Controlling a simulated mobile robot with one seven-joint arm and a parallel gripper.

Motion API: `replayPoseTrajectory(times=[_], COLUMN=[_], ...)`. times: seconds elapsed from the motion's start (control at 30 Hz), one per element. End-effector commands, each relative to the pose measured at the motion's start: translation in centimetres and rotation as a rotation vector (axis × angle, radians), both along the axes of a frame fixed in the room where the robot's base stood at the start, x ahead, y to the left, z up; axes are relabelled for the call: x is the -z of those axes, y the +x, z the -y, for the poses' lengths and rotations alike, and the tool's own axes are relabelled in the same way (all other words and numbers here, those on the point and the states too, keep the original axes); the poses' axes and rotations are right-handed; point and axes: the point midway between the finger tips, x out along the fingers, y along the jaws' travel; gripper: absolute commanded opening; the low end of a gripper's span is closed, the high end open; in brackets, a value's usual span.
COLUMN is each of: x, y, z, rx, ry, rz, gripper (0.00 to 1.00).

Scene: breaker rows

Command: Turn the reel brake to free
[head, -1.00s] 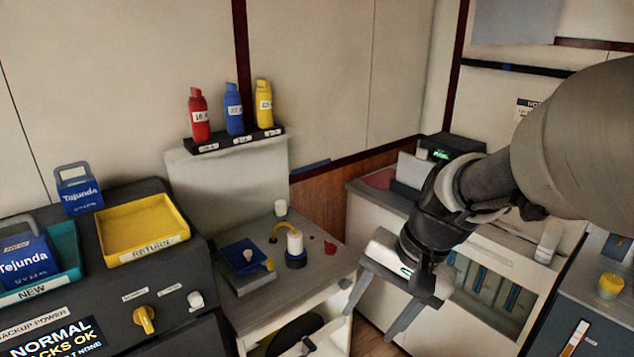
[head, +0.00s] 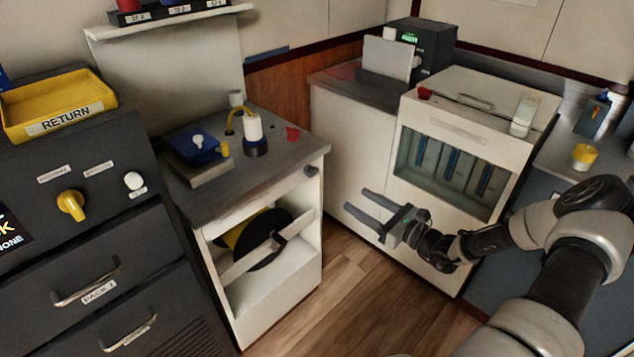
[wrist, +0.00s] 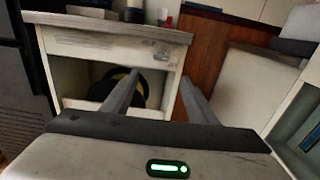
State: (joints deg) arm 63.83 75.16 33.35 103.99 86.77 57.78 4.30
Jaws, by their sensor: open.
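The reel (head: 262,238), black with a yellow part, sits inside the open-fronted white cabinet (head: 285,292), with a pale bar across its front. It also shows in the wrist view (wrist: 103,88), partly hidden by a finger.
A blue device (head: 195,145) and a white bottle with a dark base (head: 254,135) stand on the cabinet's grey top. A dark console (head: 95,190) with a yellow knob (head: 71,205) is at left. A white glass-fronted unit (head: 455,140) stands behind my gripper. Wooden floor (head: 350,280) is clear.

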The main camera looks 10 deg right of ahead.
Motion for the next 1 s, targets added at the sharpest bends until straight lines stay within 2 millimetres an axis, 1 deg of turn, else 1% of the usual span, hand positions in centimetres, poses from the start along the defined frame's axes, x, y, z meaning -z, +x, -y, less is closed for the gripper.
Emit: replayPoseTrajectory(times=[0.07,0.17,0.27,0.7,0.9,1.0], x=[0.2,0.2,0.3,0.4,0.3,0.2], y=[0.4,1.3,2.7,10.4,12.9,13.7], z=[0.0,-0.6,-1.7,-7.4,-9.2,-9.7], rx=[0.013,0.012,0.009,0.008,0.009,0.010], ry=[0.014,0.012,0.012,0.010,0.009,0.009], rz=[0.000,0.001,0.000,0.000,0.000,0.000], gripper=[0.53,0.53,0.53,0.53,0.53,0.53])
